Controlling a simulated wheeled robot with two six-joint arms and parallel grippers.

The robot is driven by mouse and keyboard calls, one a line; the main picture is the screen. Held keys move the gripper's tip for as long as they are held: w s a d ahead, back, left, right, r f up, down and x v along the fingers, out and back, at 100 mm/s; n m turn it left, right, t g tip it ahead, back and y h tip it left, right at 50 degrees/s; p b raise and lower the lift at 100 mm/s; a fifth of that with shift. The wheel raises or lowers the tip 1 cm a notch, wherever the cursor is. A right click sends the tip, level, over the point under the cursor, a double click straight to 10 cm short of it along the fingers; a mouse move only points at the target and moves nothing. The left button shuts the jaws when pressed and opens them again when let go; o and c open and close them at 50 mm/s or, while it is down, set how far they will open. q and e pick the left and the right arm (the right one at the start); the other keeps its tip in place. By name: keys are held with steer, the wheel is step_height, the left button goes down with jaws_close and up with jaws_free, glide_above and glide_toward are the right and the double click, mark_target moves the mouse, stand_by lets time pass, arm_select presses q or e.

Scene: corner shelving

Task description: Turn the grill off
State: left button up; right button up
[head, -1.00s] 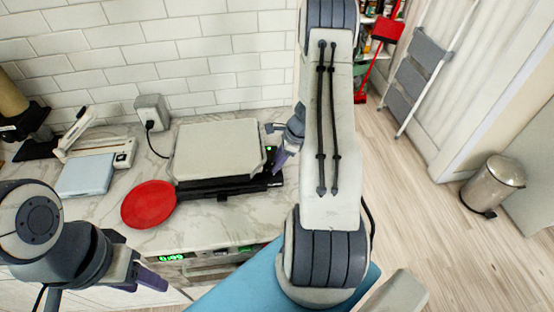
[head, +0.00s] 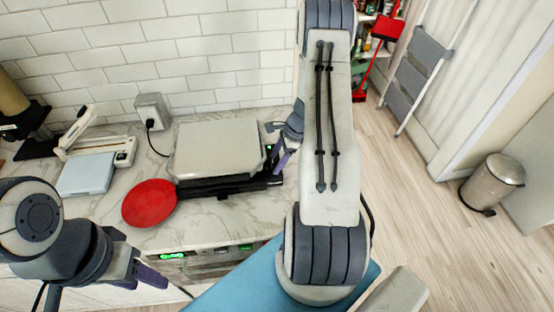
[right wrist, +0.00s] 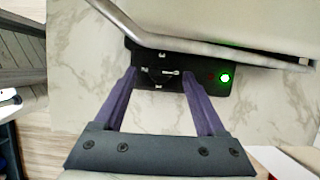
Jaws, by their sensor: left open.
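The grill (head: 217,150) stands on the counter against the tiled wall, with its pale lid down over a black base. In the right wrist view its black control panel shows a dial (right wrist: 163,76) with a light pointer mark, and a lit green lamp (right wrist: 225,79) to the right of it. My right gripper (right wrist: 159,76) is open, its purple fingertips apart on either side of the dial. Whether they touch it I cannot tell. In the head view my right gripper (head: 281,158) is partly hidden behind my arm. My left gripper (head: 150,274) is open and empty before the counter's front.
A red round plate (head: 150,203) lies left of the grill. A kitchen scale (head: 87,174) and a coffee machine (head: 22,118) stand further left. A wall socket (head: 152,112) with a plug is behind. A bin (head: 493,183) and stepladder (head: 419,77) stand right.

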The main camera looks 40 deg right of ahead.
steer(key=b+v, duration=0.2)
steer(key=v, duration=0.8)
steer(key=shift+r+b, duration=0.25)
steer(key=shift+b, duration=0.1)
